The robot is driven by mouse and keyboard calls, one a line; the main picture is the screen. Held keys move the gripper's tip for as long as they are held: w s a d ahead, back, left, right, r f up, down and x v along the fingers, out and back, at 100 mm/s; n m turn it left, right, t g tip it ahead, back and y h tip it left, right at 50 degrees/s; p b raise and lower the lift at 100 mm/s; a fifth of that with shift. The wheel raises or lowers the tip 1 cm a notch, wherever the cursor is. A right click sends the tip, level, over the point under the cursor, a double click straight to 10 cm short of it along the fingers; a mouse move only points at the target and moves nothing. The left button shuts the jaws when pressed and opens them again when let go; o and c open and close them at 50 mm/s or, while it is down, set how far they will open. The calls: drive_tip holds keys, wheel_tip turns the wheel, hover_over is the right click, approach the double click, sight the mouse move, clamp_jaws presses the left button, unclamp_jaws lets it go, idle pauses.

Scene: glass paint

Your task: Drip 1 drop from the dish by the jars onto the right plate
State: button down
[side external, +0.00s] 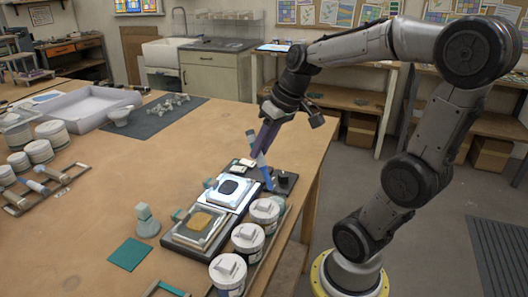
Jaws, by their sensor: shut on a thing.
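My gripper (263,143) is shut on a slim blue and pale tool (262,170), which looks like a dropper. The tool is tilted, with its lower end close to a dark block (290,188) behind the jars. A small dark round thing (283,177) on this block may be the dish; I cannot tell if the tip touches anything. The right plate (243,203) is pale with a dark patch on it. Nearer and to the left, another plate (180,235) carries an amber patch. Three white lidded jars (265,212) stand in a row to the right of the plates.
A grey-green weight-like piece (146,222) and a green square (130,254) lie left of the plates. White pots (52,131), a white tray (82,108) and a dark mat (155,117) are farther back. The table's middle is clear.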

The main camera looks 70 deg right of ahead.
sight(262, 152)
drive_tip(key=shift+r, duration=2.3)
drive_tip(key=shift+w+d+r, duration=0.1)
drive_tip(key=shift+r, duration=0.05)
drive_tip(key=w+d+r+m, duration=0.1)
drive_tip(key=w, duration=0.6)
drive_tip(key=w+a+f+n, duration=0.1)
drive_tip(key=w+a+f, duration=0.2)
drive_tip(key=w+f, duration=0.2)
drive_tip(key=shift+w+a+f+g, duration=0.3)
drive_tip(key=shift+w+f+g, duration=0.1)
drive_tip(key=shift+f, duration=0.75)
drive_tip(key=shift+f, duration=0.6)
